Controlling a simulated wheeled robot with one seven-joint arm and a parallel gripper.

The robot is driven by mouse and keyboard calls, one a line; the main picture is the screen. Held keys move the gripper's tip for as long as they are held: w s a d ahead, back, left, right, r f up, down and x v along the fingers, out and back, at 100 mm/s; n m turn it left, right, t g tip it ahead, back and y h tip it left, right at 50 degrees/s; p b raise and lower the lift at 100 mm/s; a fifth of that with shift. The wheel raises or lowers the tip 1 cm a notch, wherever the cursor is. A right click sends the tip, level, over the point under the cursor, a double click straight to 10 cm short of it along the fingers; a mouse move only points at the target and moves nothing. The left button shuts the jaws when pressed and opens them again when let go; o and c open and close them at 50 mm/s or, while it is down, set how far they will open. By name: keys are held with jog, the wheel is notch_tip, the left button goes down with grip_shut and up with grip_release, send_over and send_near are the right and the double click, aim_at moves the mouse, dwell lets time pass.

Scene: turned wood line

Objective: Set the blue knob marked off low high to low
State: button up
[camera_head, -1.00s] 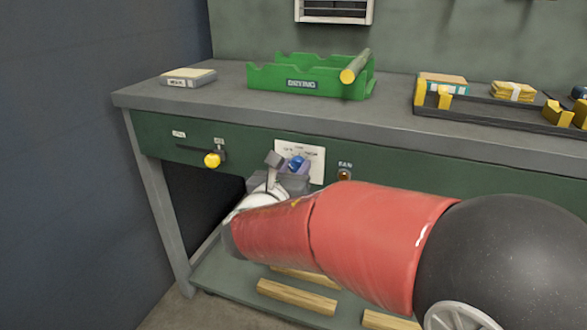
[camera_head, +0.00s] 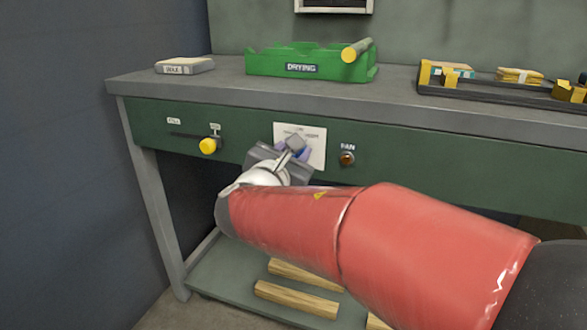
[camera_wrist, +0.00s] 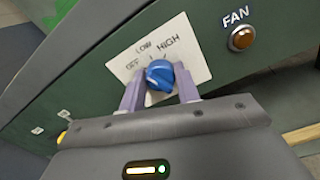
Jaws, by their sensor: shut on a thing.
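The blue knob (camera_wrist: 160,75) sits on a white plate (camera_wrist: 190,55) lettered OFF, LOW and HIGH on the bench's green front. In the wrist view my gripper (camera_wrist: 160,88) has its two purple-grey fingers on either side of the knob, shut on it. The wrist view is tilted, and I cannot tell for sure which mark the knob points to. In the head view my gripper (camera_head: 293,153) is at the plate (camera_head: 315,150) and hides most of the knob.
An amber FAN light (camera_head: 346,158) is right of the plate. A yellow slider knob (camera_head: 208,146) is to its left. A green DRYING rack (camera_head: 270,62) and a dark tray (camera_head: 470,92) stand on the bench top. Wood pieces (camera_head: 296,299) lie on the lower shelf.

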jog(key=m+b, duration=0.3)
jog(key=b, duration=0.1)
jog(key=shift+f+m+b, duration=0.15)
jog(key=shift+m+b, duration=0.2)
jog(key=shift+m, duration=0.05)
jog(key=o, duration=1)
jog(key=shift+s, duration=0.1)
jog(key=v, duration=0.7)
jog(key=shift+s+a, duration=0.1)
jog(key=shift+s, duration=0.25)
